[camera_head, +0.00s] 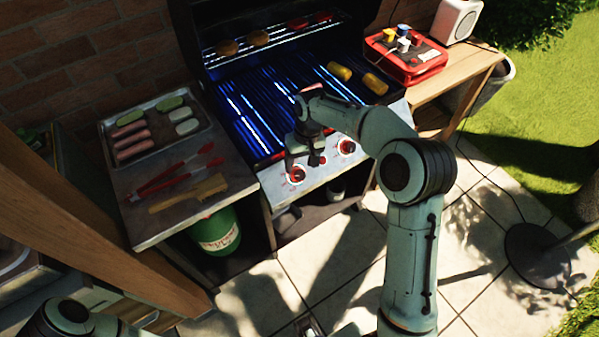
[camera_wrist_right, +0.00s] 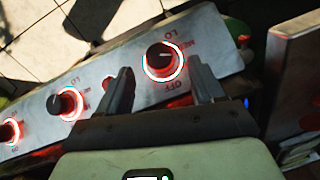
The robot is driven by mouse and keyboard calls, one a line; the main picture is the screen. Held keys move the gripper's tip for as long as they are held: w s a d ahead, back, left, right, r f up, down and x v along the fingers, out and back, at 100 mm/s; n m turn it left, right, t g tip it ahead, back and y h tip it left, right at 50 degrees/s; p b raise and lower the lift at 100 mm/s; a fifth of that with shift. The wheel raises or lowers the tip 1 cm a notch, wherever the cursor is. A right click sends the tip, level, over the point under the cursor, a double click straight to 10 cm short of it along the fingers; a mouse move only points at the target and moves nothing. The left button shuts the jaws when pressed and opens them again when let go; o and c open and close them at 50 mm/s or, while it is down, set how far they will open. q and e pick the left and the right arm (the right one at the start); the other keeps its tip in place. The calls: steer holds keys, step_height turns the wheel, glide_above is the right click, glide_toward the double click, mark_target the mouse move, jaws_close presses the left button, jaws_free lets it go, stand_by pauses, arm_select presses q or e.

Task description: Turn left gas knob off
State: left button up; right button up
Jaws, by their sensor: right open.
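The grill's front panel (camera_head: 312,181) carries a left gas knob (camera_head: 296,174) and a right knob (camera_head: 346,146), both with red-lit rings. In the right wrist view the left knob (camera_wrist_right: 161,57) has a glowing ring, with an OFF label beside it. Its pale mark points toward the picture's right, away from OFF. My right gripper (camera_head: 303,158) is open at the left knob, partly hiding it in the head view. Its fingers (camera_wrist_right: 160,78) stand either side of the knob; I cannot tell whether they touch it. My left gripper is out of view.
Two other lit knobs (camera_wrist_right: 68,103) (camera_wrist_right: 10,130) sit along the panel. A side shelf (camera_head: 160,225) holds a food tray (camera_head: 150,140), red tongs (camera_head: 170,180) and a wooden tool (camera_head: 188,193). A green gas bottle (camera_head: 217,232) stands below. Food lies on the grill.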

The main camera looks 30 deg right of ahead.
mark_target(299, 173)
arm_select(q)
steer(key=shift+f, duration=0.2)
arm_select(e)
steer(key=shift+w+a+f, duration=0.1)
steer(key=shift+a+f, duration=0.05)
steer(key=shift+f, duration=1)
steer(key=shift+a+f, duration=0.1)
steer(key=shift+f, duration=1.05)
steer(key=c, duration=1.1)
steer(key=shift+o, duration=0.2)
